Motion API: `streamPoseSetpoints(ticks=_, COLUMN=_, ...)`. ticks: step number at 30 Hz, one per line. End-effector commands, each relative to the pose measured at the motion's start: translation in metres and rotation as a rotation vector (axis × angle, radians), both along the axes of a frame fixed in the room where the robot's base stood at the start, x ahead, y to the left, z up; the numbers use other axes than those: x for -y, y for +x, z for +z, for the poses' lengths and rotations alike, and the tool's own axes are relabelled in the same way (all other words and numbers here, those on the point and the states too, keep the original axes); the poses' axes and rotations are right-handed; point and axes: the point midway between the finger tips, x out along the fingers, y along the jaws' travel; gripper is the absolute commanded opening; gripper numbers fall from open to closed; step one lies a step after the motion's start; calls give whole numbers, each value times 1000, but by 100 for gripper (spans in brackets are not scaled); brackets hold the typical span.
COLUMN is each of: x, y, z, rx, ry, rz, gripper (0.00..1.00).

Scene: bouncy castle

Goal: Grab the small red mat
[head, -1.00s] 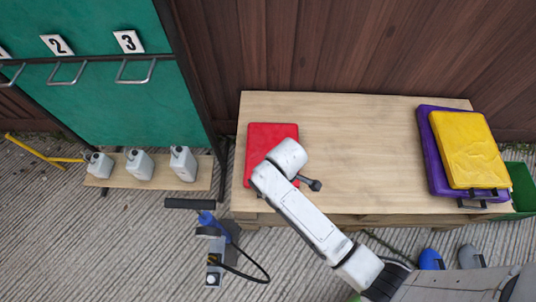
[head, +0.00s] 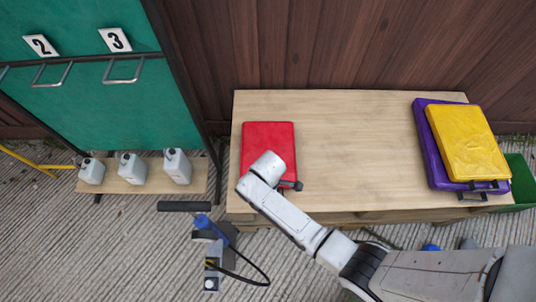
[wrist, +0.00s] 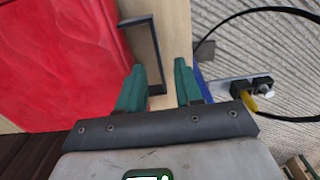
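The small red mat (head: 268,138) lies flat at the left end of the wooden table. My wrist covers part of its front half in the head view. In the wrist view the red mat (wrist: 60,60) fills the left side. A dark bracket-shaped handle (wrist: 155,45) stands at its edge; it also shows beside my wrist in the head view (head: 290,185). My gripper (wrist: 159,65) is open, with two green fingers. The handle's bar appears between them in the picture, but I cannot tell whether it is at fingertip depth. The fingers are hidden in the head view.
The wooden table (head: 350,140) is bare in the middle. A yellow mat (head: 465,140) lies on a purple mat (head: 432,150) at its right end. A pump-like device (head: 213,250) with a black hose stands on the ground in front. Jugs (head: 132,170) sit on a low shelf at left.

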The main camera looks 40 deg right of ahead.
Motion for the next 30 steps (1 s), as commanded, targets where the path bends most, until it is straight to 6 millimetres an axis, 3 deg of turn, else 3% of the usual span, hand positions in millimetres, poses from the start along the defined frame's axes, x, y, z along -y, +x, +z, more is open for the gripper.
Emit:
streamPoseSetpoints(ticks=5, x=1, y=0, z=-23, rx=-1, ry=-1, rz=0, gripper=35)
streamPoseSetpoints(ticks=14, x=1, y=0, z=-25, rx=0, ry=0, rz=0, gripper=34)
streamPoseSetpoints(ticks=24, x=1, y=0, z=-25, rx=0, ry=0, rz=-1, gripper=2)
streamPoseSetpoints(ticks=30, x=1, y=0, z=-25, rx=0, ry=0, rz=-1, gripper=0)
